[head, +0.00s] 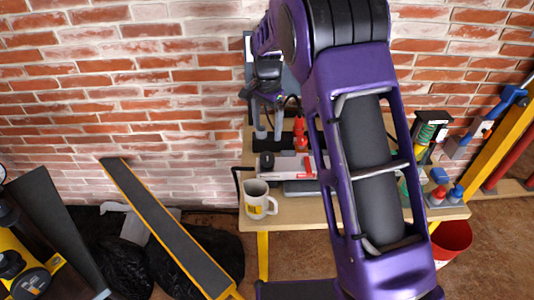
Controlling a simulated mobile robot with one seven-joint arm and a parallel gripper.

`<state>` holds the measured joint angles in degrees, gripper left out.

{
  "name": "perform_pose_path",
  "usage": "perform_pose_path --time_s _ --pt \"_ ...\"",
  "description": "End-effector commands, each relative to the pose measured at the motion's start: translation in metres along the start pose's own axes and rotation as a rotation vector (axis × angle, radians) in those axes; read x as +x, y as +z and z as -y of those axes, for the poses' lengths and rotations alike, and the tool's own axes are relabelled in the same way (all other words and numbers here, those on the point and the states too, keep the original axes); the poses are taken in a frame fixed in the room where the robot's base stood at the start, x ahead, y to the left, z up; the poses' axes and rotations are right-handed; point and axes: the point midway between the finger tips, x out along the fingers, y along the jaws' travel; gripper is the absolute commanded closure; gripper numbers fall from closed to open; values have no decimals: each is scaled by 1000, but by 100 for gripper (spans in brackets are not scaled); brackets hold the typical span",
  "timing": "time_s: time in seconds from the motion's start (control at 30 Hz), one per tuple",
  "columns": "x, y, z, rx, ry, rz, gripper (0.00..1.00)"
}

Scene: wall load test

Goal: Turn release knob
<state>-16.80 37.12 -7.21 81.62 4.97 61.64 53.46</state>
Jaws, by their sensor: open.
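My purple arm comes down across the middle of the head view and hides part of the bench. My gripper (269,132) seems to be at the dark end of the arm, over the back left of the bench, with its two fingers apart and pointing down. I see nothing between them. I cannot pick out the release knob for sure. A red upright part (300,133) stands just right of the gripper, and I cannot tell whether it is the knob. A dark grey plate (250,62) on the brick wall is mostly hidden behind the arm.
A wooden bench (285,217) with yellow legs holds a mug (259,201), a grey and red device (292,166) and blue-capped items (455,193). A red bucket (453,240) stands at right. A yellow-edged ramp (165,225) and black bags (125,265) lie at left.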

Motion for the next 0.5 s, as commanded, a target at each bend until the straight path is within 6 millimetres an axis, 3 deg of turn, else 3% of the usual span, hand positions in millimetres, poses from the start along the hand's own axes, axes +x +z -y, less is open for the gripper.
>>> perform_pose_path --time_s 0.03,0.3,0.5 --pt "14 0 -1 0 4 2 14" --pt "70 0 -1 1 3 1 14" --pt "96 0 0 1 1 0 14"
